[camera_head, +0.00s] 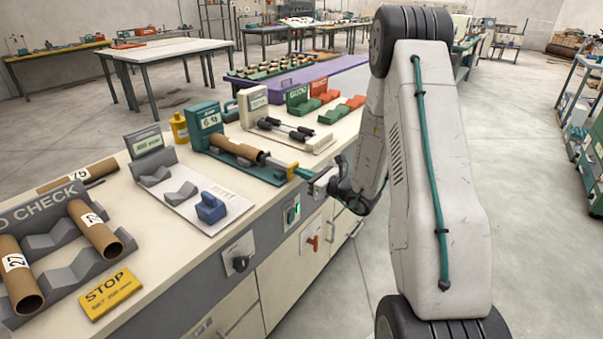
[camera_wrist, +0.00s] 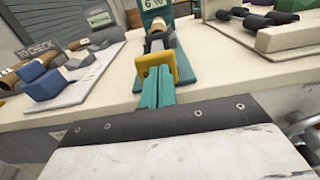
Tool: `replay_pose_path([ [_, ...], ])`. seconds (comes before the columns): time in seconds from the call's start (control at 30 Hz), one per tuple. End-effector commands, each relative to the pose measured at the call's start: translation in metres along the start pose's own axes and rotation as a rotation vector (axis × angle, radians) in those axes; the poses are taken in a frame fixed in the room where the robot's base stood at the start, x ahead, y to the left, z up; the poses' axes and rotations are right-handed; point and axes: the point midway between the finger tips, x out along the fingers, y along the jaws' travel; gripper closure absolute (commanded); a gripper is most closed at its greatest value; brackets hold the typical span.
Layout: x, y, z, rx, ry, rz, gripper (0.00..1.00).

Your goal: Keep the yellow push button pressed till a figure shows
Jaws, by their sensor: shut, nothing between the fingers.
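The teal gauge (camera_head: 254,171) stands on the bench with a brown tube (camera_head: 236,148) lying in it. Its upright display (camera_head: 211,120) shows dark characters, which look like a 6 and a second mark too small to read surely. The yellow push button (camera_head: 292,170) is at the gauge's near end; it also shows in the wrist view (camera_wrist: 184,67). My gripper (camera_head: 299,171) is shut and empty, its teal fingers (camera_wrist: 157,88) pointing at the button. The tips appear to touch the button; its depth of travel cannot be told.
A grey cradle with a blue block (camera_head: 211,208) stands left of the gauge, and a white fixture with black rollers (camera_head: 290,130) stands right. A yellow STOP sign (camera_head: 110,293) and tubes on a grey rack lie nearer left. A red handle (camera_head: 314,243) projects from the bench front.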

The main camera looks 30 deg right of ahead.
Motion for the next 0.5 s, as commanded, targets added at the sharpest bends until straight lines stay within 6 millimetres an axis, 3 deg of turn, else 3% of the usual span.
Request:
replay_pose_path([
  [0.3, -0.076, -0.005, -0.002, 0.008, 0.005, -0.013, 1.0],
  [0.5, -0.107, -0.005, -0.002, 0.008, 0.005, -0.012, 1.0],
])
